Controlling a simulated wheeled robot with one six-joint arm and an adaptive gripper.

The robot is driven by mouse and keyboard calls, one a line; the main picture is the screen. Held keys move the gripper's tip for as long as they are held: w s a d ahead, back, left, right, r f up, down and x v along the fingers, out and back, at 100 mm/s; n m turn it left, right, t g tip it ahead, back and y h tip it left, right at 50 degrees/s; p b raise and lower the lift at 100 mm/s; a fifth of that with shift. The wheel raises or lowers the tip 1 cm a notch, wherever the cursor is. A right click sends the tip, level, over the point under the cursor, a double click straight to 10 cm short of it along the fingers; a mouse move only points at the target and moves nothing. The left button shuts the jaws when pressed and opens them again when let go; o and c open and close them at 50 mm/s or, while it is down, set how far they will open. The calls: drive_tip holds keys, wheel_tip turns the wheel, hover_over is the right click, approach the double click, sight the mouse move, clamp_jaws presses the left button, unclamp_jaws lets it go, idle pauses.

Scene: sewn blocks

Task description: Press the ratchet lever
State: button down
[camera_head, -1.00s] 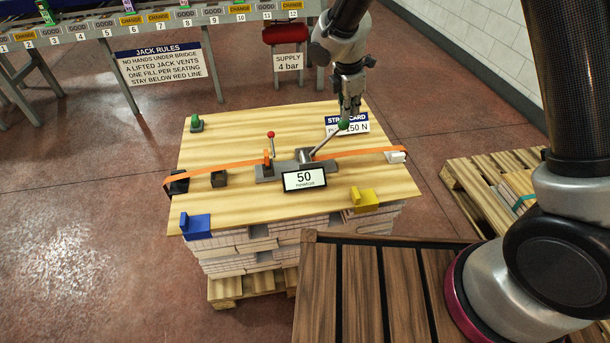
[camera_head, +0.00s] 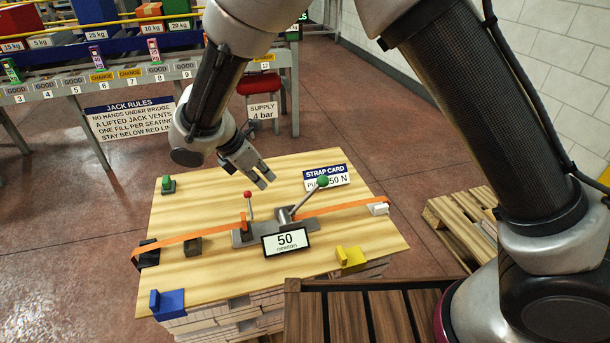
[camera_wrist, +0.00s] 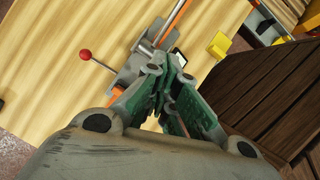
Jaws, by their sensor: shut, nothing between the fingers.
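The grey metal ratchet (camera_head: 268,229) sits on the wooden top with an orange strap (camera_head: 190,238) running through it. A lever with a green knob (camera_head: 323,181) slants up to the right from it. A thin lever with a red knob (camera_head: 247,194) stands upright on its left part. A display (camera_head: 286,242) in front reads 50 newton. My gripper (camera_head: 267,181) is shut and empty, above and behind the ratchet, between the two knobs in the picture and apart from both. The wrist view shows the red knob (camera_wrist: 85,55) left of the fingers; the green knob is not seen there.
The wooden top (camera_head: 220,275) also holds a yellow block (camera_head: 351,257), a blue block (camera_head: 168,302), a dark block (camera_head: 193,247) and a green button (camera_head: 168,185). A strap card (camera_head: 326,176) lies behind the green knob. A slatted brown surface (camera_head: 400,305) is at the front.

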drive_tip(key=shift+w+d+r+m+h, duration=0.35)
drive_tip(key=shift+d+r+m, duration=0.15)
drive_tip(key=shift+d+r, duration=0.1)
drive_tip(key=shift+w+d+r+m+h, duration=0.25)
drive_tip(key=shift+d+r+m+h, duration=0.1)
drive_tip(key=shift+d+r+m, duration=0.15)
drive_tip(key=shift+d+f, duration=0.1)
approach(314, 189)
wheel_tip(314, 189, down, 4)
drive_tip(key=shift+w+d+f, duration=0.15)
drive_tip(key=shift+w+d, duration=0.15)
drive_tip(key=shift+d, duration=0.3)
drive_tip(key=shift+w+d+f, duration=0.2)
drive_tip(key=shift+w+d, duration=0.05)
drive_tip(key=shift+d, duration=0.4)
drive_tip(key=shift+w, duration=0.1)
